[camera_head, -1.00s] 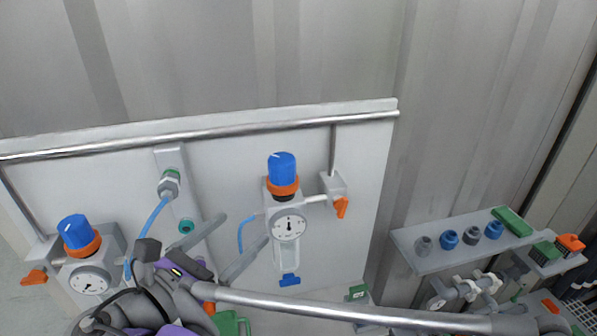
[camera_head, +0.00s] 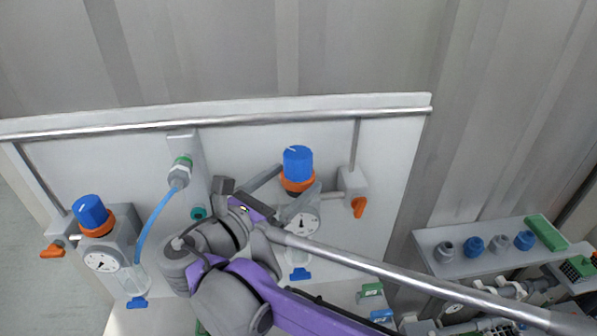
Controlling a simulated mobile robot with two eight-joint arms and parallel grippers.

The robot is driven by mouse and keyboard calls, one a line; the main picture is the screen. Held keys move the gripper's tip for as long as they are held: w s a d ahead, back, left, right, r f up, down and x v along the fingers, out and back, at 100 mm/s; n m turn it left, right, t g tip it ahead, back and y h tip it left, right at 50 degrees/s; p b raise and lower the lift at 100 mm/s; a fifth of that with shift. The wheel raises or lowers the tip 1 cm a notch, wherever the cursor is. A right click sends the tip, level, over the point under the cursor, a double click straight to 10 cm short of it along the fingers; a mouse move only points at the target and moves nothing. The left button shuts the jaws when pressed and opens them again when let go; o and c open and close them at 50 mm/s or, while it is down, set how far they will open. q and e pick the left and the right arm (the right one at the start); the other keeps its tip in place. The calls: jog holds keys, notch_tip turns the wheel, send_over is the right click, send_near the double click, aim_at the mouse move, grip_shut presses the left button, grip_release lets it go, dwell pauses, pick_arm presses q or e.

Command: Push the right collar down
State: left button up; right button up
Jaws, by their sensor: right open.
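The right regulator has a blue knob (camera_head: 298,161) on top and an orange collar (camera_head: 297,184) just under it. Its gauge (camera_head: 304,223) faces me, partly covered by my right gripper. My right gripper (camera_head: 300,177) is open, its two grey fingers reaching up and right so that their tips lie on either side of the orange collar. I cannot tell whether the fingers touch it. My left gripper is not in view.
A steel pipe (camera_head: 230,120) runs along the panel top. An orange lever (camera_head: 359,207) sits right of the right regulator. A blue hose (camera_head: 152,222) hangs from a fitting (camera_head: 180,172) left of my gripper. A shelf (camera_head: 428,243) with several caps stands at right.

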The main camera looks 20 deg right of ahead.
jog(key=shift+x, duration=1.2)
grip_shut()
